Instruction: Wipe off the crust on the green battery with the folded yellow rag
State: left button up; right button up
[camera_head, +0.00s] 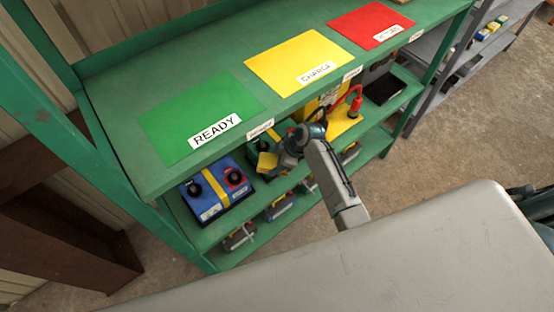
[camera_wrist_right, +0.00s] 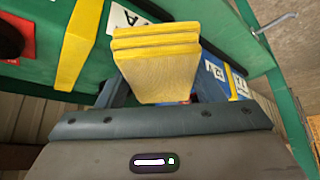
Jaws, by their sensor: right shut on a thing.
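The green battery (camera_head: 262,150) stands on the shelf below the green top, right of the blue battery, partly hidden by my right gripper. In the right wrist view, the green battery (camera_wrist_right: 45,38) fills the upper left, with a yellow strap and a dark terminal cap. I cannot make out any crust. My right gripper (camera_head: 281,160) is shut on the folded yellow rag (camera_head: 267,161), close in front of the green battery. The rag (camera_wrist_right: 158,70) shows as stacked folds in the right wrist view; whether it touches the battery I cannot tell. My left gripper is not in view.
The blue battery (camera_head: 218,190) with a yellow strap stands close left of the rag. A yellow unit with a red cable (camera_head: 350,100) stands to the right. The green top with coloured mats (camera_head: 200,118) overhangs the shelf. More batteries (camera_head: 240,236) sit lower down.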

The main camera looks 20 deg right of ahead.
jog(key=shift+r+p, duration=0.8)
jog(key=shift+r, duration=0.15)
notch_tip(320, 180, up, 2)
jog(key=shift+d+r+p, duration=0.1)
jog(key=shift+r+p, duration=0.05)
jog(key=shift+p, duration=0.3)
jog(key=shift+r, duration=0.8)
jog(key=shift+r, duration=1.5)
